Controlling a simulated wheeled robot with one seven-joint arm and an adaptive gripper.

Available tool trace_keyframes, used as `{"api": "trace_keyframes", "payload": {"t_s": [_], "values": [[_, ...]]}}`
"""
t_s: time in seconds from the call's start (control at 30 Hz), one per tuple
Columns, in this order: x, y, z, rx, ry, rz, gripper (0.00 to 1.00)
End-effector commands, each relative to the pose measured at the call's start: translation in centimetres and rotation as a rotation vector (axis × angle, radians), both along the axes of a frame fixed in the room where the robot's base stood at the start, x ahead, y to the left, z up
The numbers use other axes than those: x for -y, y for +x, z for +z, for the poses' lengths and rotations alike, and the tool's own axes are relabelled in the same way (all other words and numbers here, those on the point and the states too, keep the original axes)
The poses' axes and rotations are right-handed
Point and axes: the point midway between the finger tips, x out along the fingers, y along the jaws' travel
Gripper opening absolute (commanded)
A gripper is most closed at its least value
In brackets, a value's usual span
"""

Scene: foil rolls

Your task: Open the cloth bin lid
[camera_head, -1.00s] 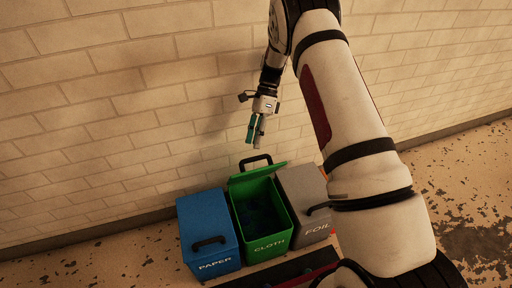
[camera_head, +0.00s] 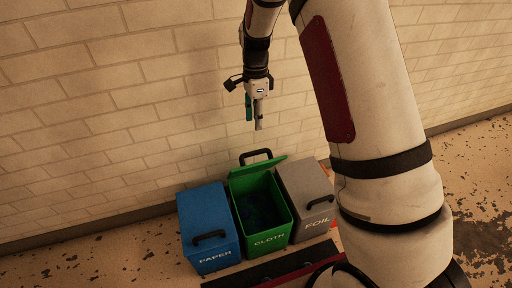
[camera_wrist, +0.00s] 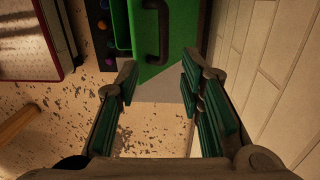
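The green cloth bin (camera_head: 268,240) stands in the middle of a row of three bins by the wall. Its lid (camera_head: 258,167) is raised and leans back toward the wall, with a black handle (camera_head: 256,156) at its top edge. Dark contents show inside the bin. My gripper (camera_head: 257,122) is above the lid, apart from it. In the wrist view my gripper (camera_wrist: 160,75) has its green-padded fingers spread, with nothing held between them. The lid (camera_wrist: 178,55) and its handle (camera_wrist: 157,30) lie beyond the fingertips there.
The blue paper bin (camera_head: 208,228) stands on the left and the grey foil bin (camera_head: 307,195) on the right, both with lids down. The brick wall (camera_head: 120,110) is close behind. Several coloured balls (camera_wrist: 104,27) show in the wrist view.

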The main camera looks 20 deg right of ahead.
Motion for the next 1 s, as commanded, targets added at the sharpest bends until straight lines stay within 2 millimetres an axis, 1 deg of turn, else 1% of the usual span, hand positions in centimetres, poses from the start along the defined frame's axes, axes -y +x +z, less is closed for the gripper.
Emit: {"api": "trace_keyframes", "payload": {"t_s": [0.03,0.1,0.17,0.23,0.37,0.7,0.83,1.0], "values": [[-0.1,-0.1,0.4,0.022,-0.012,0.008,0.35],[-0.1,-0.1,0.4,0.038,-0.021,0.012,0.35],[-0.1,-0.1,0.1,0.042,-0.024,0.013,0.35],[-0.1,-0.1,-0.7,0.042,-0.024,0.012,0.35],[-0.1,-0.2,-2.9,0.039,-0.023,0.012,0.35],[-0.1,-0.5,-9.6,0.039,-0.022,0.012,0.35],[-0.1,-0.6,-11.5,0.038,-0.023,0.012,0.35],[-0.1,-0.6,-12.9,0.04,-0.023,0.012,0.35]]}}
